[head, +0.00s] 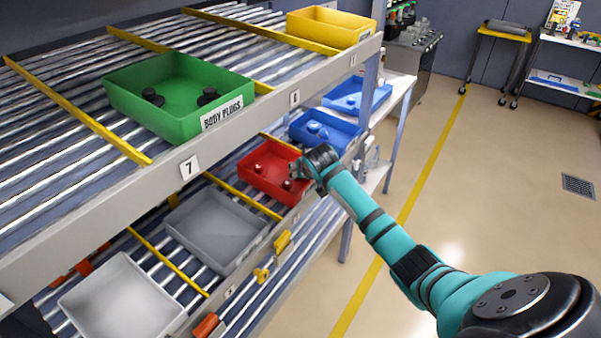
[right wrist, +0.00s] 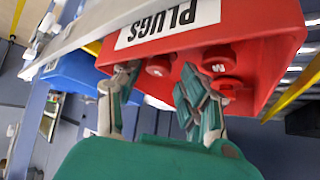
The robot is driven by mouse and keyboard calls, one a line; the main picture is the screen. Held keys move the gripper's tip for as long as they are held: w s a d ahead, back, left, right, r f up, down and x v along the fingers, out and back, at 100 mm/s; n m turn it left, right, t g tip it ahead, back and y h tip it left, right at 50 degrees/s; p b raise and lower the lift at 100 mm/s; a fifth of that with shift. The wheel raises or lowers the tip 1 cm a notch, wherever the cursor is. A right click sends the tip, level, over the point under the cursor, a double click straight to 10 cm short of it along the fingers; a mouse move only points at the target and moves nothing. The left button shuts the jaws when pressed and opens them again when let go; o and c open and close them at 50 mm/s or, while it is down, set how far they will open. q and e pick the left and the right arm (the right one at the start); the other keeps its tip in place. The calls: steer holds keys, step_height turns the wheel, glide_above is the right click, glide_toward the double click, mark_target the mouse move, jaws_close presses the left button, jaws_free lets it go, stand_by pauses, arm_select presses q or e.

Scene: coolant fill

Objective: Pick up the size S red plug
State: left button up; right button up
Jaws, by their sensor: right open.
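The red bin (head: 262,186) sits on the lower roller shelf and holds small dark-red plugs (head: 258,168). My right gripper (head: 303,168) is at the bin's right side. In the right wrist view, the red bin (right wrist: 275,32) shows its PLUGS label and several round red plugs. My right gripper (right wrist: 159,70) is open there, with one red plug (right wrist: 158,65) appearing between its fingertips; I cannot tell whether they touch it. Two other plugs (right wrist: 220,57) lie right of the fingers. One face seems to carry an M or W; the other marks are unclear. My left gripper is not in view.
Blue bins (head: 325,132) stand beyond the red bin, and an empty grey bin (head: 215,228) stands nearer. The upper shelf carries a green body-plugs bin (head: 180,95) and a yellow bin (head: 330,28); its edge overhangs the lower row.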

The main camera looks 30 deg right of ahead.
steer(key=shift+x, duration=1.55)
steer(key=shift+s, duration=0.1)
steer(key=c, duration=0.5)
steer(key=shift+r, duration=0.1)
